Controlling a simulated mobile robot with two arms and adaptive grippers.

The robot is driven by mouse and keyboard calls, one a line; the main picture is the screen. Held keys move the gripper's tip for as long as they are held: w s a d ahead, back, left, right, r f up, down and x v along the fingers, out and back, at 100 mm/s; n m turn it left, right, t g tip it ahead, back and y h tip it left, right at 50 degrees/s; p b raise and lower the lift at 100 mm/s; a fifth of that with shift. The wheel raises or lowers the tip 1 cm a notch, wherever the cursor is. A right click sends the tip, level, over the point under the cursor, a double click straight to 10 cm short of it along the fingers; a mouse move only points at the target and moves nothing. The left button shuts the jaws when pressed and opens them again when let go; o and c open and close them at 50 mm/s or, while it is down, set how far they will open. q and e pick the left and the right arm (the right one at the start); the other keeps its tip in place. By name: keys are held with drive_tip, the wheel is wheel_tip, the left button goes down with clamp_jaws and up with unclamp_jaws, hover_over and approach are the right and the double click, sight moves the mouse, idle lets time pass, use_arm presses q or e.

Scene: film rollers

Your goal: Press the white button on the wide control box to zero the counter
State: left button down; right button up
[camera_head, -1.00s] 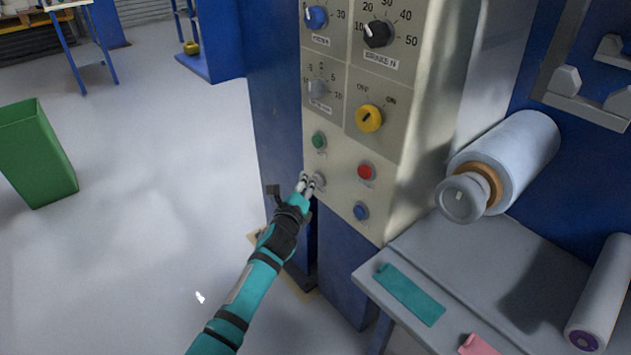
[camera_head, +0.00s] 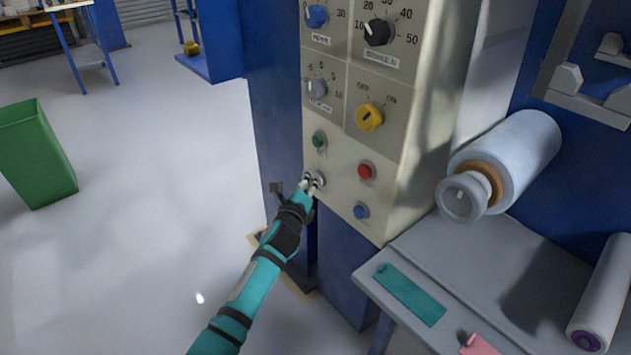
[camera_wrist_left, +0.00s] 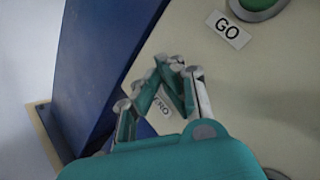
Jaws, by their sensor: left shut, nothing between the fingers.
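The wide control box (camera_head: 410,165) is a cream panel with knobs and buttons. Its white button (camera_head: 320,178) sits at the lower left, below the green button (camera_head: 318,141). My left gripper (camera_head: 309,183) is shut and empty, its fingertips at the white button's left side and partly covering it. I cannot tell whether they touch it or press it in. In the left wrist view the shut fingers (camera_wrist_left: 174,66) are close to the panel. A partly covered label ending in "RO" (camera_wrist_left: 161,106) shows between them, and the white button is not clearly visible there. My right gripper is not in view.
A red button (camera_head: 366,171) and a blue button (camera_head: 361,211) lie to the right on the same panel. A yellow switch (camera_head: 369,117) is above. A grey shelf (camera_head: 450,250) and a roller (camera_head: 515,155) stand at right. The floor at left is open around a green bin (camera_head: 38,155).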

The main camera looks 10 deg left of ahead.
use_arm(q)
drive_tip(key=shift+s+a+p, duration=0.5)
drive_tip(key=shift+s+p, duration=0.1)
drive_tip(key=shift+s, duration=0.1)
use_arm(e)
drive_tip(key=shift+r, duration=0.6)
use_arm(q)
drive_tip(key=shift+s, duration=0.1)
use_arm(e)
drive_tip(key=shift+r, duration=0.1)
use_arm(q)
drive_tip(key=s+a+p, duration=0.1)
drive_tip(key=s, duration=0.1)
drive_tip(key=s+a+p, duration=0.1)
drive_tip(key=a, duration=0.1)
drive_tip(key=shift+s+p, duration=0.3)
drive_tip(key=shift+s, duration=0.1)
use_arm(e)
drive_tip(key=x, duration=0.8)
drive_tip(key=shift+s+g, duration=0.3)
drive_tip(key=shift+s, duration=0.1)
use_arm(q)
drive_tip(key=shift+f, duration=0.1)
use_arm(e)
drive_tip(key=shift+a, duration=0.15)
